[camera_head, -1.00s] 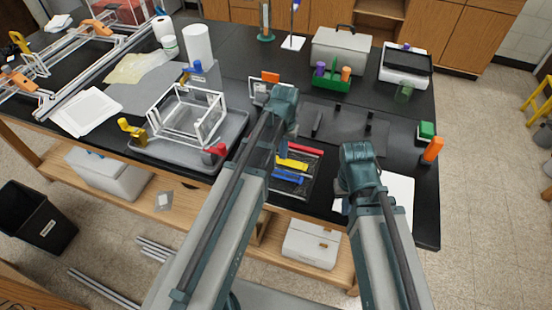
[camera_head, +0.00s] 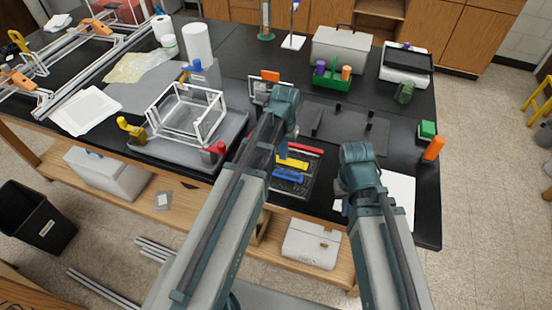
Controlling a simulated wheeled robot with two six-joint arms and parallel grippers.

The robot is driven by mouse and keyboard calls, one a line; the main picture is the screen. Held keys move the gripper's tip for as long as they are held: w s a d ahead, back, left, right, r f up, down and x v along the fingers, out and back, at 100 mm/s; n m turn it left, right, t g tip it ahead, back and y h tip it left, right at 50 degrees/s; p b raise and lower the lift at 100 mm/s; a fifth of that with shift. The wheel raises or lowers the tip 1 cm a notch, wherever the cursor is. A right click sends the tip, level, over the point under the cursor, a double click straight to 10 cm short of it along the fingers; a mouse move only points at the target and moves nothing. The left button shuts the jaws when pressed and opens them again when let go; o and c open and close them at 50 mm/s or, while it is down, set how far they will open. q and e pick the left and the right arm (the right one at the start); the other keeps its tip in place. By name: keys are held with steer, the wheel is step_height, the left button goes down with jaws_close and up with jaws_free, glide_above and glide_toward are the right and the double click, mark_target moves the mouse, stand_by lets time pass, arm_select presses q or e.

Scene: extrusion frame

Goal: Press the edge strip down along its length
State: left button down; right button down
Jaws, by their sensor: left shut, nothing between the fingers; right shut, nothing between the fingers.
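A small white frame (camera_head: 217,121) with open sides stands on a grey tray (camera_head: 235,128) at the left middle of the black bench. I cannot make out an edge strip on it at this size. My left gripper (camera_head: 283,151) hangs below its arm, near the back edge of a dark bin of coloured parts, right of the frame. It is shut and empty, its tips small and partly hidden by the arm. My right gripper (camera_head: 345,206) is shut and mostly hidden behind its own arm, near the bench's front edge.
The bin holds red, yellow and blue strips (camera_head: 288,175). Yellow (camera_head: 131,130) and red (camera_head: 215,149) clamps stand at the tray. A green holder (camera_head: 331,83), a grey toolbox (camera_head: 341,49) and an orange bottle (camera_head: 433,149) stand further right. A dark mat (camera_head: 343,125) lies largely clear.

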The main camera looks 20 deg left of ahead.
mark_target(297, 164)
arm_select(q)
steer(key=shift+f+b, duration=0.35)
steer(key=shift+f, duration=0.05)
arm_select(e)
steer(key=shift+f, duration=0.4)
stand_by(0.5)
